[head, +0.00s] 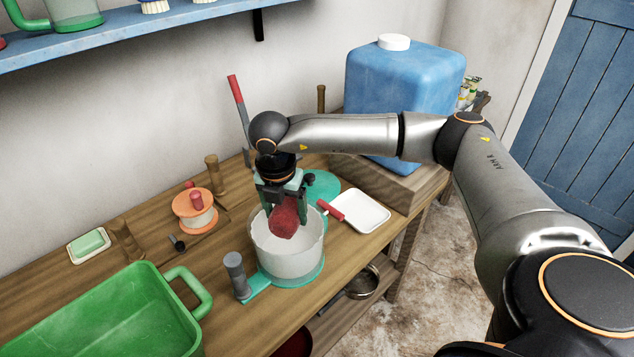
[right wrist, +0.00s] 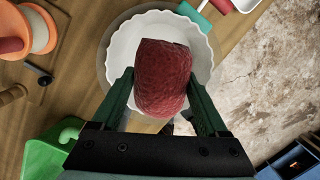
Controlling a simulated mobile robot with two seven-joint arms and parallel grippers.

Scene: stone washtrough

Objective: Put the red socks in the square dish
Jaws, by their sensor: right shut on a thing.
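The red socks (head: 286,219) look like one rounded, dark red bundle. My right gripper (head: 286,205) points down and is shut on them. In the right wrist view the bundle (right wrist: 162,75) sits between the two green fingers of the gripper (right wrist: 160,97). The socks are over the mouth of a round white pot with a fluted rim; whether they touch its inside I cannot tell. The square dish (head: 362,212), white and shallow, lies empty on the bench just right of the pot. My left gripper is not in view.
The white pot (head: 289,256) stands on a teal base with a grey handle. A red-handled tool (head: 330,210) lies between pot and dish. A blue container (head: 402,90) stands behind the dish. A green tub (head: 125,310) and an orange spool (head: 196,211) are left.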

